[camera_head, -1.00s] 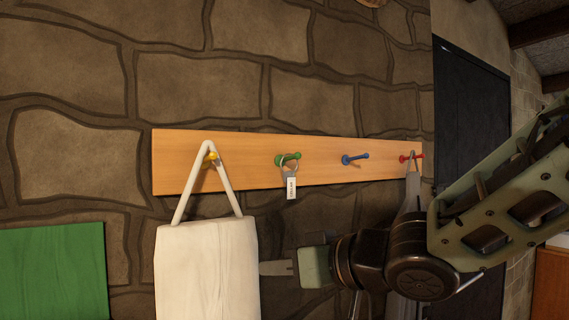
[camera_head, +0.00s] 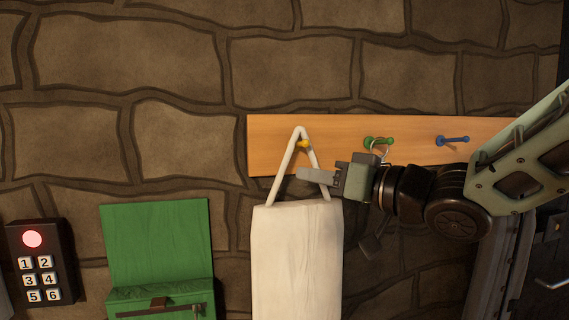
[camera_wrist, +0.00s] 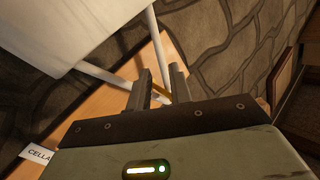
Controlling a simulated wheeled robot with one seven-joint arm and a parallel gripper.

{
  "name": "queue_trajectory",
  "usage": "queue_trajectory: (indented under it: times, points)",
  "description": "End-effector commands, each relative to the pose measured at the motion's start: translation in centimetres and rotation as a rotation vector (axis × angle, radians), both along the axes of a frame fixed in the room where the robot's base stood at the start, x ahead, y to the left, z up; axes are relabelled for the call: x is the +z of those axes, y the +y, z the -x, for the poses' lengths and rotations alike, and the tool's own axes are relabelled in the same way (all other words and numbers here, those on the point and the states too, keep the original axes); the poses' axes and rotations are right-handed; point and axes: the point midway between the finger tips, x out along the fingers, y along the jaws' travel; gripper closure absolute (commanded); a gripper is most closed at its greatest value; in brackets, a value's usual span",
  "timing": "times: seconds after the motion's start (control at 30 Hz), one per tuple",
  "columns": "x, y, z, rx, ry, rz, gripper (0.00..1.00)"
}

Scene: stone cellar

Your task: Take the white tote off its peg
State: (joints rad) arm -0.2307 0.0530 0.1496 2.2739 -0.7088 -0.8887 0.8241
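The white tote (camera_head: 297,262) hangs by its strap (camera_head: 283,168) from the yellow peg (camera_head: 304,144) on a wooden board (camera_head: 268,150). The wrist view also shows the tote (camera_wrist: 60,28), with its two strap sides running to the yellow peg (camera_wrist: 166,93). My gripper (camera_head: 316,176) comes from the right, in front of the right strap side, a little below the peg. In the wrist view its two fingers (camera_wrist: 160,88) stand apart, with the peg and one strap side showing in the gap. I cannot tell whether they touch the strap.
A key ring hangs on the green peg (camera_head: 378,141), partly behind my arm; its label (camera_wrist: 38,153) shows in the wrist view. A blue peg (camera_head: 453,140) is farther right. Below left are an open green box (camera_head: 157,245) and a keypad (camera_head: 40,262) with a red button.

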Motion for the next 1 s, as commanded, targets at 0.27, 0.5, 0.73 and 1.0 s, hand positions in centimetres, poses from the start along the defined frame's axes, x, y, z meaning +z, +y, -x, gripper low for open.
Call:
queue_trajectory:
  times: [0.27,0.5,0.73,1.0]
  points:
    - [0.2,4.0,-3.0,0.001,0.003,0.000,0.79]
    - [0.1,5.7,-4.4,0.000,0.001,0.000,0.79]
    - [0.0,5.9,-4.6,-0.001,0.000,0.000,0.79]
    - [0.0,5.9,-4.6,-0.001,0.000,0.000,1.00]
